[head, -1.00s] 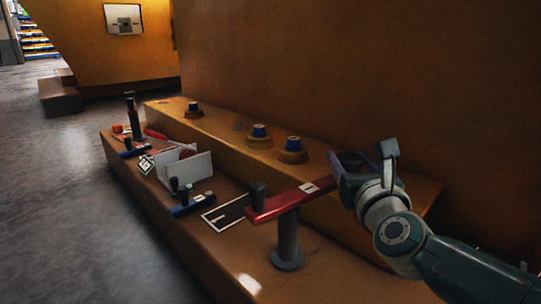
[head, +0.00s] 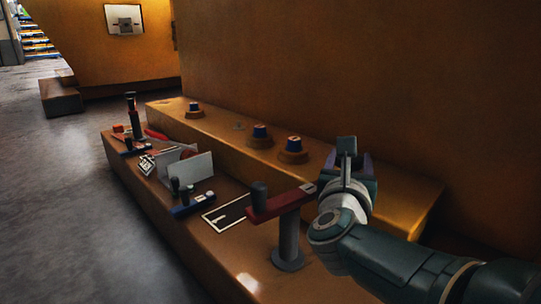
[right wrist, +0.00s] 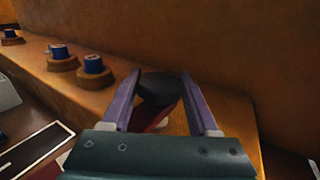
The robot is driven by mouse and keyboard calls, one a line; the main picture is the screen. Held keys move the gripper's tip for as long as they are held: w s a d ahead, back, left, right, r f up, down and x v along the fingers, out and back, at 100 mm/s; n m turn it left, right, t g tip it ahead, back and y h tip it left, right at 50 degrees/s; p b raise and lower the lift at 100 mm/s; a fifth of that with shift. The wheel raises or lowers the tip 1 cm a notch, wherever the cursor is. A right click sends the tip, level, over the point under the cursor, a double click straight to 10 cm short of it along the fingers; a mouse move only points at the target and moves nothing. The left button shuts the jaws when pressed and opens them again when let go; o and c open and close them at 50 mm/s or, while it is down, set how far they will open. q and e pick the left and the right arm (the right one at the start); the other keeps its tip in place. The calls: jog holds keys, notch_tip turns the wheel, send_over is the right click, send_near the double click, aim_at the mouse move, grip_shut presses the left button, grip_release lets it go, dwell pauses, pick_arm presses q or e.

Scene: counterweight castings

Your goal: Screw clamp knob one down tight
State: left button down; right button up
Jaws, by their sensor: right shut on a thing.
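A red clamp bar (head: 285,202) lies on top of a grey post (head: 289,240) on the lower step. A dark grey cylinder (head: 260,195) stands at its left end. A dark round knob (right wrist: 160,88) sits between the two purple fingers of my right gripper (right wrist: 160,77), with red showing below it. In the head view my right gripper (head: 347,165) is at the bar's right end and hides the knob. It is shut on the knob. I cannot tell how far down the knob is screwed. My left gripper is not in view.
Blue-topped round pieces on brown bases (head: 291,150) stand on the upper ledge (head: 220,135). The wall rises close behind.

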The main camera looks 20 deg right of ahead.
jog(key=shift+s+m+g+h, duration=0.1)
jog(key=shift+m+g+h, duration=0.2)
jog(key=o, duration=1.4)
jog(key=shift+s+a, duration=0.1)
jog(key=p+v, duration=0.4)
jog(key=v, duration=0.5)
jog(key=shift+s+a+p, duration=0.25)
jog(key=shift+p, duration=0.1)
